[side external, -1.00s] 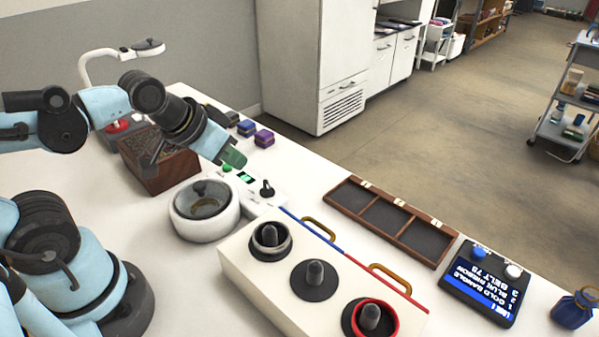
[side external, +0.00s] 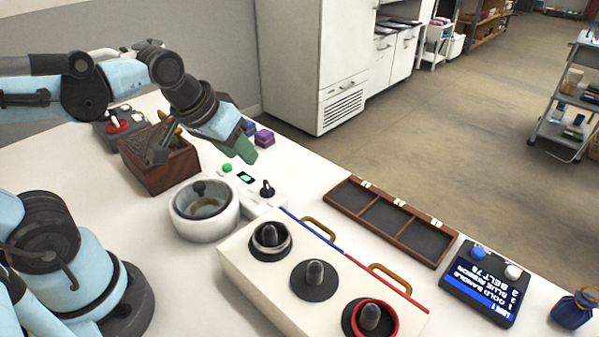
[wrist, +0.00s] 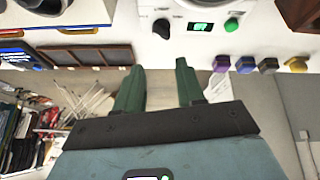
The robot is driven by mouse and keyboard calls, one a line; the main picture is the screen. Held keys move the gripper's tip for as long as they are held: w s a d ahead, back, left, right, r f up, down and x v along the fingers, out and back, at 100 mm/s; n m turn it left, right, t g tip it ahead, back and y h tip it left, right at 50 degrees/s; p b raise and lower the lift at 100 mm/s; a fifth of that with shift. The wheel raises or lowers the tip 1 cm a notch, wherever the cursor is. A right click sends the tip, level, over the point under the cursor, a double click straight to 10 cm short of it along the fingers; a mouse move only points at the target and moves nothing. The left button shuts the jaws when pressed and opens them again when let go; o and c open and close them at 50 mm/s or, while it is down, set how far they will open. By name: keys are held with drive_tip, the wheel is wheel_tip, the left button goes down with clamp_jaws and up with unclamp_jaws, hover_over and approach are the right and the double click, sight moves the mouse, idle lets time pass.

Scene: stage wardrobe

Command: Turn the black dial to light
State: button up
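The black dial (side external: 267,188) is a small knob on a white panel beside a round white bowl unit (side external: 187,222). It also shows at the top of the wrist view (wrist: 161,28). Next to it are a small green-lit display (side external: 245,177), which seems to read OFF in the wrist view (wrist: 200,27), and a green button (side external: 227,168). My gripper (side external: 245,154) is above and behind the dial in the side view, not touching it. In the wrist view its two green fingers (wrist: 159,75) are apart with nothing between them.
A white box with several black knobs (side external: 315,281) stands in front. A wooden three-part tray (side external: 396,213) and a black screen unit (side external: 485,284) lie to the right. A wooden box (side external: 160,160) is at left. Purple and blue blocks (side external: 264,138) stand near the back edge.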

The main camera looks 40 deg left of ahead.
sight(267, 184)
drive_tip(key=w+r+n+g, duration=0.2)
drive_tip(key=w+n+g, duration=0.4)
drive_tip(key=n, duration=0.4)
wheel_tip(267, 184, down, 12)
drive_tip(key=shift+a+f, duration=0.15)
drive_tip(key=shift+f, duration=0.1)
drive_tip(key=shift+c, duration=0.4)
clamp_jaws()
